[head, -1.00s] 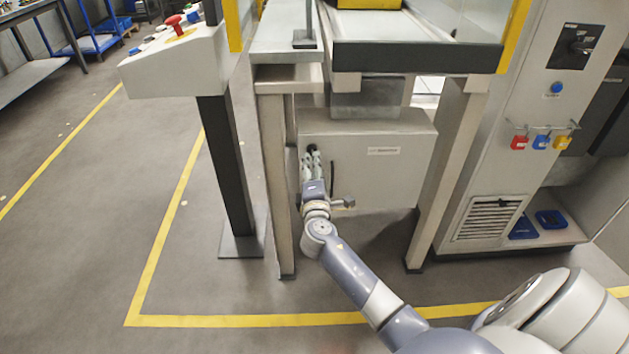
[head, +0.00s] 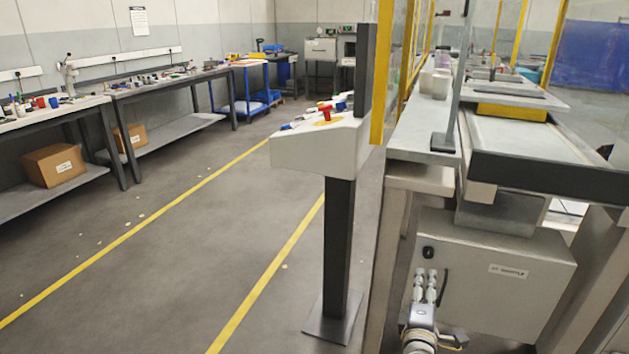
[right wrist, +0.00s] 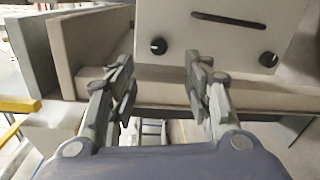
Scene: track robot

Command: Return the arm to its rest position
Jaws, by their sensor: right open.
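My right gripper (head: 427,286) is low in the head view, its fingers pointing up in the picture in front of a grey control box. In the right wrist view the gripper (right wrist: 158,80) has its two fingers spread apart with nothing between them. The grey control box (head: 535,290) hangs under the machine table and has a black knob (head: 428,253) just above the fingertips. A pale panel with two black knobs (right wrist: 225,35) lies beyond the fingers in the wrist view. I cannot tell if anything touches. My left gripper is not in view.
A table leg (head: 386,270) stands just left of the right gripper. A control pedestal (head: 339,250) with a red button (head: 325,111) stands further left. Open floor (head: 170,270) with yellow lines lies to the left, beside workbenches (head: 160,92).

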